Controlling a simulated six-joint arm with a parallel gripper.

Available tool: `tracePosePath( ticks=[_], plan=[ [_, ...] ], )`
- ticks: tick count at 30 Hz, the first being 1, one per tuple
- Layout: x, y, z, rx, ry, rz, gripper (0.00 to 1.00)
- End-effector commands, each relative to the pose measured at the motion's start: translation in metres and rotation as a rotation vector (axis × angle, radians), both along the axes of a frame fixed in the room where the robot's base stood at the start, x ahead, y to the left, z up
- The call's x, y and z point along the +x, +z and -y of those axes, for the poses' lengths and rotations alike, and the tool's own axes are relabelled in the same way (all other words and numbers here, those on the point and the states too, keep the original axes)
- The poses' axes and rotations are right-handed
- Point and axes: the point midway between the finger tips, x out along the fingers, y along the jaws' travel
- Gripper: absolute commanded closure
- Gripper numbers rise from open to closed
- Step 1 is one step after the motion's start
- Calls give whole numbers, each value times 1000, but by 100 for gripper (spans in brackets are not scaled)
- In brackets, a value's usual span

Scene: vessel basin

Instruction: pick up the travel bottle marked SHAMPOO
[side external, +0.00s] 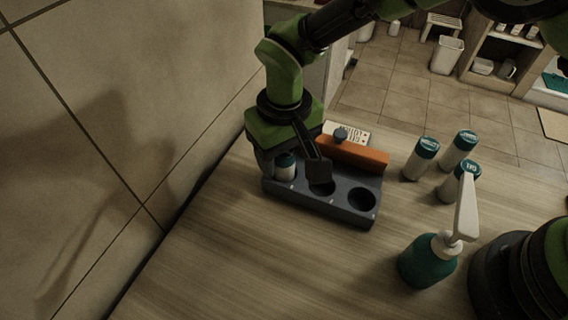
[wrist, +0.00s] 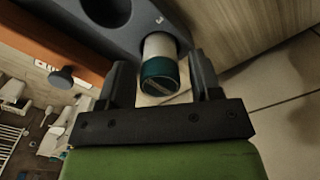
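A white travel bottle with a teal cap (side external: 285,168) stands in the left hole of a dark grey rack (side external: 320,203). In the wrist view this bottle (wrist: 160,65) shows its cap between my fingers; its mark is not legible. My gripper (side external: 292,167) is open, with one finger on each side of the bottle (wrist: 161,80) and gaps visible. Three more white bottles with teal caps stand on the counter: a left one (side external: 421,160), a back one (side external: 459,150) and a front one (side external: 457,183). I cannot read SHAMPOO on any cap.
The rack's other two holes look empty. A teal pump dispenser (side external: 428,262) stands front right. A tiled wall rises at left; the front counter is clear.

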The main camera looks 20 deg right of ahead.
Motion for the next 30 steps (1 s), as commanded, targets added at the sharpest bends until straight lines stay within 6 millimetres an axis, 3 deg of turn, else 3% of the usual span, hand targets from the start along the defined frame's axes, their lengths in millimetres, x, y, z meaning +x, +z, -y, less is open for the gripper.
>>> tracePosePath(
  ticks=[1, 6, 16, 30],
  plan=[
    [0, 0, 0, 0, 0, 0, 53],
    [0, 0, 0, 0, 0, 0, 87],
    [0, 8, 0, 1, 0, 1, 87],
    [0, 92, 0, 1, 0, 1, 87]
  ],
)
